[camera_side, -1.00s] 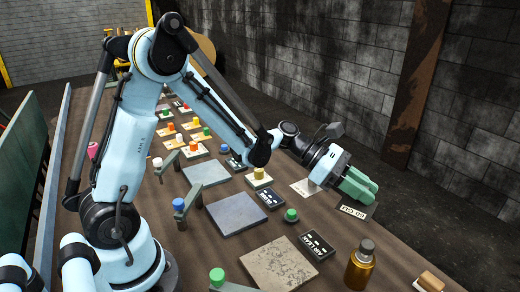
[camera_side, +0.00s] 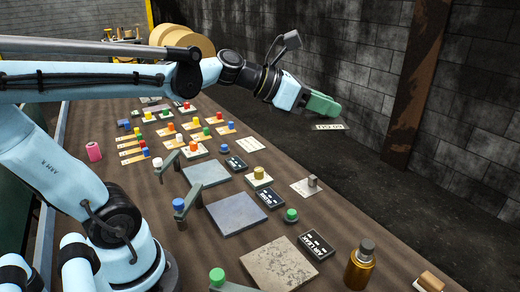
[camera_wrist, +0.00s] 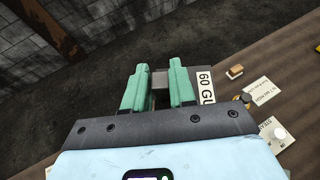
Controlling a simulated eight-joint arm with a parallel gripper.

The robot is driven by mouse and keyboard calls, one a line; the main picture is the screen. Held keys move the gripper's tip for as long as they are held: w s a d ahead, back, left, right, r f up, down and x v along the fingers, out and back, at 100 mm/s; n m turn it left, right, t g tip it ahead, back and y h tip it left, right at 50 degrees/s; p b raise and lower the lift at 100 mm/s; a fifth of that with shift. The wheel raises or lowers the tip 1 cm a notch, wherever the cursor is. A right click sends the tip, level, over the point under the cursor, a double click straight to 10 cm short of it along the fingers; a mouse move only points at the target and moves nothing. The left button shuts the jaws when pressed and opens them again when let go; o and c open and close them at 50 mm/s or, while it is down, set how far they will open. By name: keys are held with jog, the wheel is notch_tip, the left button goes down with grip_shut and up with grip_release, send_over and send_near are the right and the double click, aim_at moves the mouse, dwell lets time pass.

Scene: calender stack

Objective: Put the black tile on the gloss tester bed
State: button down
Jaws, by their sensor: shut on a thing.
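My gripper (camera_side: 333,108) has green fingers and is shut on the black tile (camera_side: 346,126), which carries a white label. It is held in the air beyond the table's right edge, over the dark floor. In the wrist view the tile (camera_wrist: 203,74) shows between and to the right of the fingers (camera_wrist: 160,68), with "60 GU" on its label; the fingers hide part of it. I cannot tell which thing is the gloss tester bed. Flat plates lie on the table: a speckled stone one (camera_side: 278,262), a blue-grey one (camera_side: 236,214) and another farther back (camera_side: 206,173).
A white card with a grey peg (camera_side: 312,182) lies near the right edge. Black labelled blocks (camera_side: 316,245), a green button (camera_side: 291,215), an amber bottle (camera_side: 360,265) and posts with blue (camera_side: 179,205) and green (camera_side: 217,276) caps stand around the plates. Several small coloured pieces fill the back.

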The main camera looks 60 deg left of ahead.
jog(key=shift+s+a+r+n+y, duration=0.6)
jog(key=shift+s+a+r+y, duration=0.15)
jog(key=shift+s+r, duration=0.25)
jog(key=shift+w+d+f+h, duration=0.2)
jog(key=shift+w+f+h, duration=0.05)
jog(key=shift+w+f, duration=0.1)
jog(key=w+d+f+m+g+h, duration=0.2)
jog(key=d+f+m+g+h, duration=0.1)
jog(key=f, duration=0.6)
jog(key=w+d+f+m+g+h, duration=0.3)
jog(key=d+f+m+h, duration=0.2)
jog(key=d+f, duration=0.3)
jog(key=shift+d+f+m+g, duration=0.3)
jog(key=shift+f+m+g, duration=0.1)
jog(key=shift+f+m, duration=0.4)
jog(key=shift+w, duration=0.1)
send_over(339, 207)
notch_tip(339, 207, down, 7)
jog(key=shift+d+r, duration=0.1)
jog(key=shift+f, duration=1.85)
jog(key=shift+f, duration=0.1)
